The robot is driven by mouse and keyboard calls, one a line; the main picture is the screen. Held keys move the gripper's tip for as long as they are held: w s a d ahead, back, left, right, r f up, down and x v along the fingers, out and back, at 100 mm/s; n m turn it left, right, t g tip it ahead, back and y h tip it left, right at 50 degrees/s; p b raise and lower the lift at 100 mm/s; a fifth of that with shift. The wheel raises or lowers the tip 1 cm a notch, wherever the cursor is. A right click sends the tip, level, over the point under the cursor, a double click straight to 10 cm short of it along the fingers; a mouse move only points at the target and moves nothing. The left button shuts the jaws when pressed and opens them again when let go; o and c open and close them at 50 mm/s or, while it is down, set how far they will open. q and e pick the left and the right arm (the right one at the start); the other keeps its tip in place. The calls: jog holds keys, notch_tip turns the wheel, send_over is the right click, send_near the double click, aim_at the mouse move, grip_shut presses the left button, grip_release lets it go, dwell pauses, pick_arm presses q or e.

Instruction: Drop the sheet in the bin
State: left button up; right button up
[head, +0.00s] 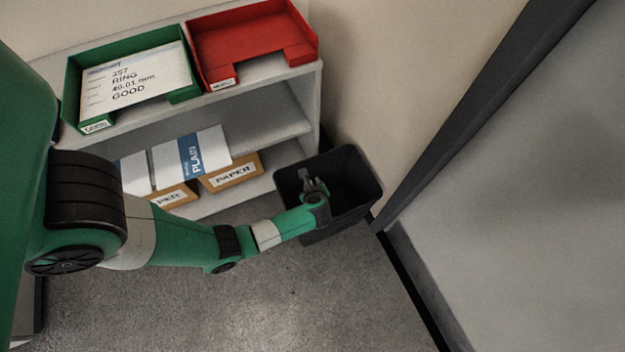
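A printed sheet (135,78) reading "RING", "49.01 mm" and "GOOD" lies in the green tray (73,88) on top of the shelf at the upper left. The black bin (365,190) stands on the floor just right of the shelf. My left arm reaches across from the left, and my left gripper (311,180) is over the bin's opening, near its left side. No sheet shows in the gripper. It is too small to tell whether its fingers are open or shut. The part of the bin behind the gripper is hidden, and I see no sheet inside. My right gripper is not in view.
A red tray (255,45) on the shelf top looks empty. The lower shelf (270,127) holds paper boxes (232,172) and a blue-and-white pack marked "PLAIN" (192,157). A wall with a dark post (470,110) stands right of the bin. The floor (270,300) in front is clear.

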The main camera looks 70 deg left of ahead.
pick_arm(q)
jog(key=p+v, duration=0.6)
jog(key=v, duration=0.5)
jog(key=shift+d+r, duration=0.15)
jog(key=shift+d, duration=0.15)
dwell(0.6)
